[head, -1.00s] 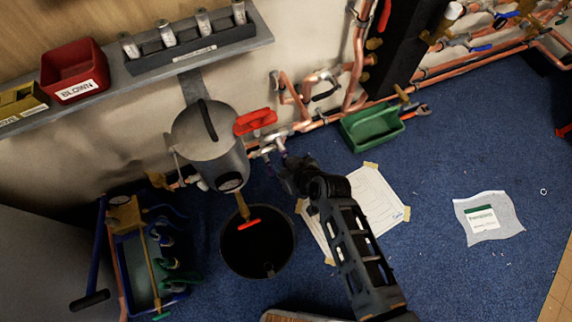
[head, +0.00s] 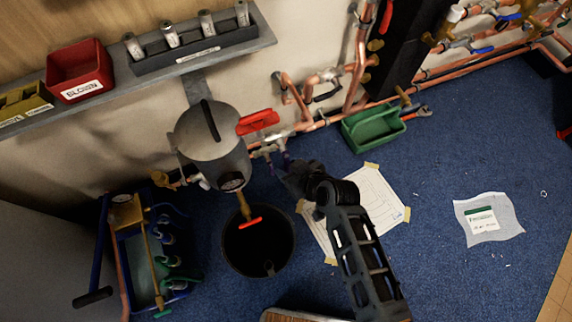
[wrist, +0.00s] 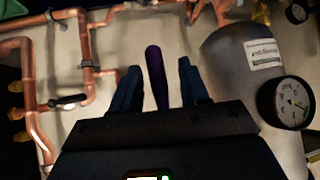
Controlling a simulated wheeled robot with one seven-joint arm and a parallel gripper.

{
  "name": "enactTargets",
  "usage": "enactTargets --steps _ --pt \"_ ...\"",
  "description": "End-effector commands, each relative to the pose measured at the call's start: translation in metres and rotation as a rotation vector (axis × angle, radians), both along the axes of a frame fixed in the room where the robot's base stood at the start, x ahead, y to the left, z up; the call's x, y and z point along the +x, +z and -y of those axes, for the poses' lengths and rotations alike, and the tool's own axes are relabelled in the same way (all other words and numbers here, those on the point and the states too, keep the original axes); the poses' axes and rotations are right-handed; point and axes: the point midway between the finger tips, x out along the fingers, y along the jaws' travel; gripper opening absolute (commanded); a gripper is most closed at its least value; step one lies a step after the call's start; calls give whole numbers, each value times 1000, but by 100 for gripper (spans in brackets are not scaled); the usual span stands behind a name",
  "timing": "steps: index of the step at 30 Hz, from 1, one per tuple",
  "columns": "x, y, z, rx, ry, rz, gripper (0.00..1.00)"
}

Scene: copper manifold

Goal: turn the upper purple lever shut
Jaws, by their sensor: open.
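A dark purple lever (wrist: 155,76) shows in the wrist view, standing upright in the picture between the two fingers of my gripper (wrist: 160,85). The fingers are open, with a gap visible on each side of the lever, so it is not gripped. In the head view my gripper (head: 289,172) is at the small pipes just right of the grey tank (head: 212,150). A small bit of purple (head: 286,158) shows beside it there, mostly hidden by the gripper. I cannot tell from the head view whether this is the upper lever.
A pressure gauge (wrist: 291,103) is at the right in the wrist view. Copper pipes (wrist: 87,50) run along the wall at the left. A black bucket (head: 236,262) stands below the tank; a green bin (head: 372,133) is right.

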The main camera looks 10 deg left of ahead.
Motion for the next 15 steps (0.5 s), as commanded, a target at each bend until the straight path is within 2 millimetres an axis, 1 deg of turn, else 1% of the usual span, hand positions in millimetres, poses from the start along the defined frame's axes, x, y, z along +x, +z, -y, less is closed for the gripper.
enactTargets --steps 1,7,10,15 --pt "-5 8 5 1 -1 0 45" --pt "-19 27 20 1 -1 -2 45" --pt "-22 32 24 1 0 -1 45" --pt "-24 35 26 0 1 -2 45"
